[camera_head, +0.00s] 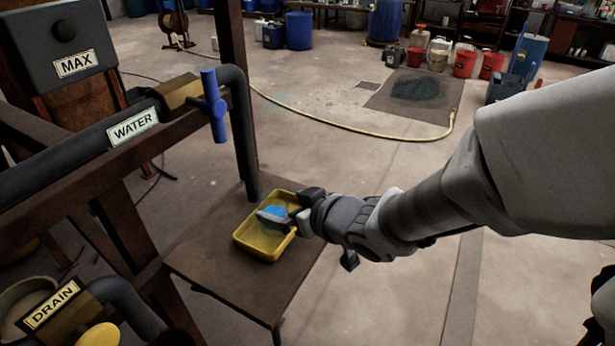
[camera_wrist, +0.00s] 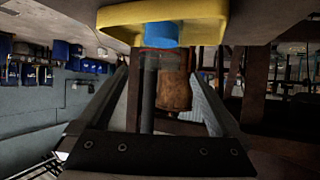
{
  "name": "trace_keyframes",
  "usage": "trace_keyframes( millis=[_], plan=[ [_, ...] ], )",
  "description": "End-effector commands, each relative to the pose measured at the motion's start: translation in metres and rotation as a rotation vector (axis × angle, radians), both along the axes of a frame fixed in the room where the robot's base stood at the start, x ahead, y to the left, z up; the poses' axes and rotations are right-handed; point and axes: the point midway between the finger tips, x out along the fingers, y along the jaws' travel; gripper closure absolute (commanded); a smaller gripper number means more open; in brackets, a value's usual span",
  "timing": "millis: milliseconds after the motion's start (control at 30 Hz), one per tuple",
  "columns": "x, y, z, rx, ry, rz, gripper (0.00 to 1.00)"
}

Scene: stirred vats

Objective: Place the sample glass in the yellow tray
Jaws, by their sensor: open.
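The yellow tray (camera_head: 262,246) sits on a brown metal table below the water pipe. It shows at the top of the wrist view (camera_wrist: 112,16), upside down. The sample glass, with blue contents (camera_head: 274,211), is in the tray and looks upright. Its blue part also shows against the tray in the wrist view (camera_wrist: 161,34). My gripper (camera_head: 284,214) is at the tray's right side, low over it, and partly hides the glass. In the wrist view my gripper (camera_wrist: 160,72) is open, its fingers apart on either side of the glass. Whether they touch it is hard to tell.
The brown table (camera_head: 205,245) has bare room left of and in front of the tray. A vertical black pipe (camera_head: 247,150) comes down just behind the tray. A blue valve handle (camera_head: 214,106) and drain pipe (camera_head: 128,305) are at left. Buckets stand far back.

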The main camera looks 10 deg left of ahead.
Motion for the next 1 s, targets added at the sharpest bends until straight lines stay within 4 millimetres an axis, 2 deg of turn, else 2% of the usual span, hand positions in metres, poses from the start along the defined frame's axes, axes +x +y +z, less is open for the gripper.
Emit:
trace_keyframes(
  millis=[433, 567, 633, 733, 833, 933, 1000],
  plan=[
    [-0.019, -0.019, 0.013, -0.002, -0.003, -0.002, 0.0],
    [-0.019, -0.024, 0.016, -0.005, -0.006, -0.013, 0.0],
    [-0.014, -0.034, 0.021, -0.019, -0.018, -0.054, 0.0],
    [-0.001, -0.066, 0.033, -0.064, -0.044, -0.179, 0.0],
    [0.006, -0.117, 0.046, -0.133, -0.046, -0.365, 0.0],
    [-0.003, -0.169, 0.054, -0.197, 0.002, -0.545, 0.0],
    [-0.019, -0.198, 0.056, -0.23, 0.066, -0.649, 0.0]
  ],
)
